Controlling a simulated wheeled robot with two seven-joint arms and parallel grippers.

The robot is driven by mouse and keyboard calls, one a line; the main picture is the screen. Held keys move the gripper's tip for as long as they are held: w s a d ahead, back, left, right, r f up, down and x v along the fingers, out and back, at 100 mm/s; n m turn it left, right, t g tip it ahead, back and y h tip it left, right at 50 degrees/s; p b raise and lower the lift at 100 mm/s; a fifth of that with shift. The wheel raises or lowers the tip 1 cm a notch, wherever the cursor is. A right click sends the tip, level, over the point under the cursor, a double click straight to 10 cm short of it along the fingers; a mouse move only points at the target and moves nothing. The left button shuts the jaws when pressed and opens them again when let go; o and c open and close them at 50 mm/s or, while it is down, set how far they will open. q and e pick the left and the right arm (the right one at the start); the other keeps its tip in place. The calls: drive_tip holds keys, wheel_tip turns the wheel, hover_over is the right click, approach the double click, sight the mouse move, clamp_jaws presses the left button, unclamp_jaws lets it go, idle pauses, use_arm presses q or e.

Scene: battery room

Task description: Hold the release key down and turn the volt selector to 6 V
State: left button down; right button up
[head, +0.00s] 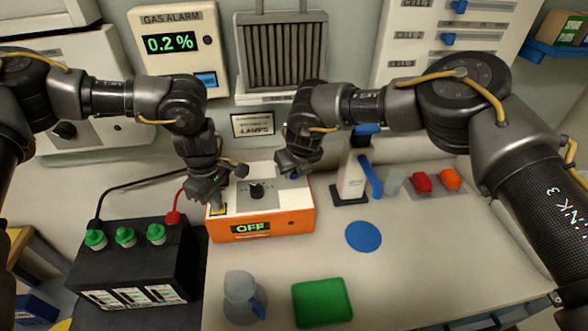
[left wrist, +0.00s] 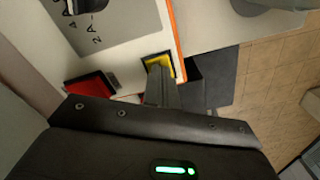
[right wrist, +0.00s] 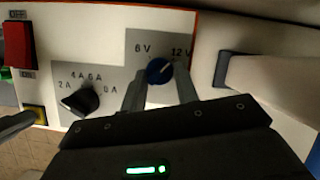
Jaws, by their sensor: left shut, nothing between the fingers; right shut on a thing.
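The orange and white charger (head: 300,222) stands on the bench with its display reading OFF. Its yellow-edged release key (left wrist: 150,59) is at the front left corner. My left gripper (head: 214,200) is shut and empty, its fingertips on the key in the left wrist view; how far the key is down I cannot tell. The blue volt selector (right wrist: 158,70) lies between the 6 V and 12 V labels, and its pale mark points up and right, towards 12 V. My right gripper (right wrist: 160,88) is shut on this knob, one finger on each side.
A black amp knob (right wrist: 80,102) and a red switch (right wrist: 18,45) sit beside the selector. A black battery (head: 140,262) with green caps stands left of the charger. A blue disc (head: 363,236) and a green pad (head: 322,302) lie on the bench in front.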

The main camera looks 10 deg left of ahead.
drive_tip(key=n, duration=0.2)
drive_tip(key=n+g+y, duration=0.1)
drive_tip(key=n, duration=0.1)
drive_tip(key=shift+w+d, duration=0.15)
drive_tip(key=shift+d, duration=0.05)
drive_tip(key=shift+w+n+g+y, duration=0.1)
drive_tip(key=shift+n+g+y, duration=0.4)
drive_tip(key=shift+n, duration=1.3)
